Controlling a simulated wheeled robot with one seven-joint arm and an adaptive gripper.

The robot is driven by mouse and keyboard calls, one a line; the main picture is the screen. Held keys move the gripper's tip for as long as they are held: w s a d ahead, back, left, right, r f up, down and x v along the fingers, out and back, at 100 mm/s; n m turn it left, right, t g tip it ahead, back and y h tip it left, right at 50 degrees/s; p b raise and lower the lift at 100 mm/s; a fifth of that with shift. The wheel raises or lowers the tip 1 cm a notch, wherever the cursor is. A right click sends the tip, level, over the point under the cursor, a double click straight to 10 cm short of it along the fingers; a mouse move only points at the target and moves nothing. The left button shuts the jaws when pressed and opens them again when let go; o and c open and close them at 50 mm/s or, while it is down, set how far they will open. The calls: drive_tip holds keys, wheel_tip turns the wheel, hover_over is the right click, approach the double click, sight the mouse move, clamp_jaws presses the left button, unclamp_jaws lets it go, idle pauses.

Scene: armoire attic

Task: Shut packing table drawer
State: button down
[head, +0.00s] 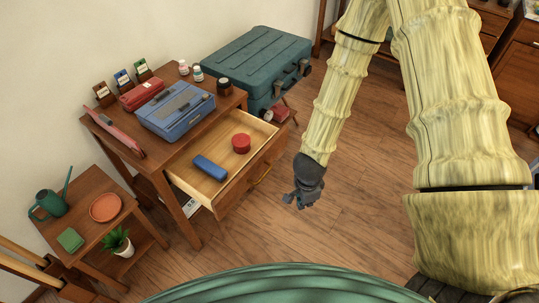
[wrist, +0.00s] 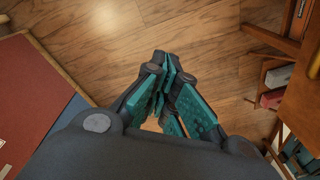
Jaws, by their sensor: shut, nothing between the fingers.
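The wooden packing table (head: 183,160) stands at the left in the head view. Its drawer (head: 205,188) is pulled well out toward the lower right. A blue case (head: 210,168) and a round red tin (head: 241,143) lie in it. The drawer front (head: 250,178) has a handle (head: 262,175) on its outer side. My gripper (head: 297,202) is to the right of the drawer front, apart from it and pointing down. In the wrist view, the teal-padded fingers (wrist: 170,92) are closed together with nothing between them; I cannot make out the drawer there.
A blue toolbox (head: 175,110) and a red case (head: 143,94) sit on the tabletop. A large teal trunk (head: 258,60) stands behind the table. A low side table (head: 90,230) with a watering can (head: 50,204) is at lower left. Wooden floor (head: 350,225) is clear around my gripper.

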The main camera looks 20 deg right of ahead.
drive_tip(key=w+a+r+m+t+y+p, duration=0.1)
drive_tip(key=w+a+r+m+y+p, duration=0.15)
drive_tip(key=w+r+m, duration=1)
drive_tip(key=n, duration=0.2)
hover_over(269, 169)
drive_tip(key=shift+s+d+x, duration=0.15)
drive_tip(key=shift+s+x, duration=0.05)
drive_tip(key=shift+x, duration=1.1)
drive_tip(key=shift+s+d+x, duration=0.2)
drive_tip(key=shift+x, duration=1.1)
drive_tip(key=shift+s+d+x, duration=0.15)
drive_tip(key=shift+s+x, duration=0.05)
drive_tip(key=shift+x, duration=1.05)
drive_tip(key=shift+f, duration=0.15)
